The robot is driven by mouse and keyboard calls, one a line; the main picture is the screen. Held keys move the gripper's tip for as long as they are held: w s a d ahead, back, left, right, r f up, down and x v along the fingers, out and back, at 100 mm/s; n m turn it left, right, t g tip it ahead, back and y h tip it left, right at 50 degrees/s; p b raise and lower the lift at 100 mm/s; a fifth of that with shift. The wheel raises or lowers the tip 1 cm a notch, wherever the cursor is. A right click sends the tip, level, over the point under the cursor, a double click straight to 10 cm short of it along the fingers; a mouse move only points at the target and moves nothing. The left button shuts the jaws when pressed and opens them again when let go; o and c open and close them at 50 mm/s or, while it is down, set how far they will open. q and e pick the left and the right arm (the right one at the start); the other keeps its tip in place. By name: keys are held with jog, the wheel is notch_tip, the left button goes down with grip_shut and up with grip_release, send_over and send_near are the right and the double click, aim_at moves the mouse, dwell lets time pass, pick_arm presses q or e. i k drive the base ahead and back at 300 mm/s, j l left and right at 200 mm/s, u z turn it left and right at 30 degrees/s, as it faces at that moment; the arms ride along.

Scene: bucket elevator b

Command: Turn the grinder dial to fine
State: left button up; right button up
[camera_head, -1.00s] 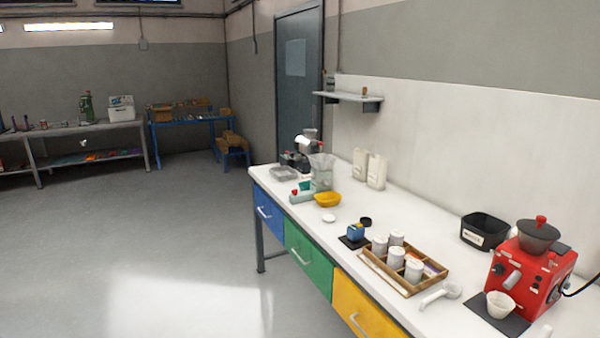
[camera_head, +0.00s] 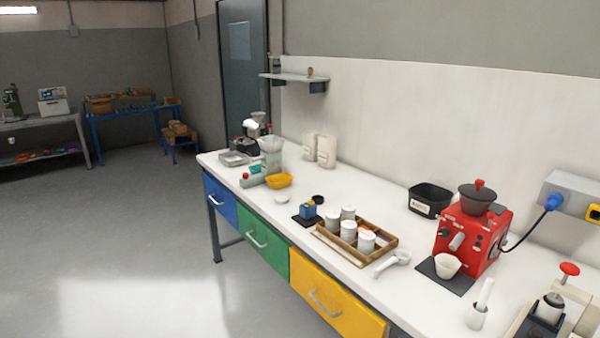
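A red grinder (camera_head: 474,238) with a dark hopper (camera_head: 477,197) on top stands on the white counter at the right. Its front has a light grey spout or handle and small dark knobs; which of them is the dial, and its setting, are too small to tell. A white cup (camera_head: 447,265) stands at its front on a dark mat (camera_head: 441,277). Neither of my grippers shows in the head view.
The white counter (camera_head: 350,267) has colored drawers along its front. A wooden tray (camera_head: 391,249) with white canisters and a black bin (camera_head: 430,198) stand left of the grinder. A grey box (camera_head: 573,193) with a blue plug is on the wall. The floor at left is clear.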

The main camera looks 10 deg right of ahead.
aim_at(444, 231)
jog(key=z, duration=1.3)
